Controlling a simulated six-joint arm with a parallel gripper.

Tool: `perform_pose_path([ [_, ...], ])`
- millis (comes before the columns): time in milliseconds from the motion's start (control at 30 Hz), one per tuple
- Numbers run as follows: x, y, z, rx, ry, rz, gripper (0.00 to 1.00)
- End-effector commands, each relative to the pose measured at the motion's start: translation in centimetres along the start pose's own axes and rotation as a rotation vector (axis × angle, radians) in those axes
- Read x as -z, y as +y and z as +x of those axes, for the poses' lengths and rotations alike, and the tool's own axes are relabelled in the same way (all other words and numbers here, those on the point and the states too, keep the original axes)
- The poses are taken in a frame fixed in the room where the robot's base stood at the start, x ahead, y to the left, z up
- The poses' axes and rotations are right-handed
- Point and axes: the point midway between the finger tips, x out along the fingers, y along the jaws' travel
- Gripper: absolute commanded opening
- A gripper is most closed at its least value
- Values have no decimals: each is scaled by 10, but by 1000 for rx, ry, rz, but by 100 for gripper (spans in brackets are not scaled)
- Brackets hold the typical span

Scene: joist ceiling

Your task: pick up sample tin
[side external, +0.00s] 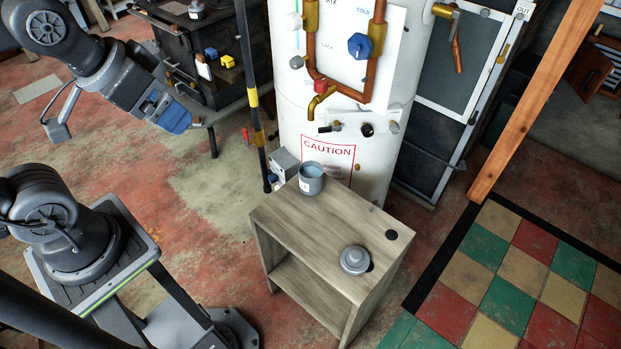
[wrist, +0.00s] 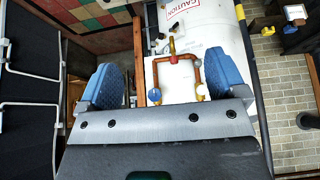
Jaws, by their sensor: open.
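On top of the small wooden stand (side external: 340,228) are a grey open-topped tin (side external: 311,182) with a pale label and blue inside, and a low round grey lidded piece (side external: 355,261). I cannot tell for certain which of them is the sample tin. My gripper (side external: 176,120) is in the air at the upper left of the side view, well apart from the stand. In the wrist view my gripper (wrist: 166,82) has its two blue fingers spread wide with nothing held between them. Neither piece on the stand can be made out in the wrist view.
A white cylindrical tank (side external: 345,100) with copper pipes (side external: 375,50) stands right behind the stand. A black pole (side external: 248,80) with a yellow band rises left of it. A dark stove (side external: 200,55) carries a small jar (side external: 196,9). A wooden post (side external: 535,100) slants at right.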

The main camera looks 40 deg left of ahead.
Motion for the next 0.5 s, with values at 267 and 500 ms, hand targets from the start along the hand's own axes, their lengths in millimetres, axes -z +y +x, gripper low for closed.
perform_pose_path([
  [267, 0, 0, 0, 0, 0, 0, 100],
  [500, 25, 6, 19, -29, -2, -3, 100],
])
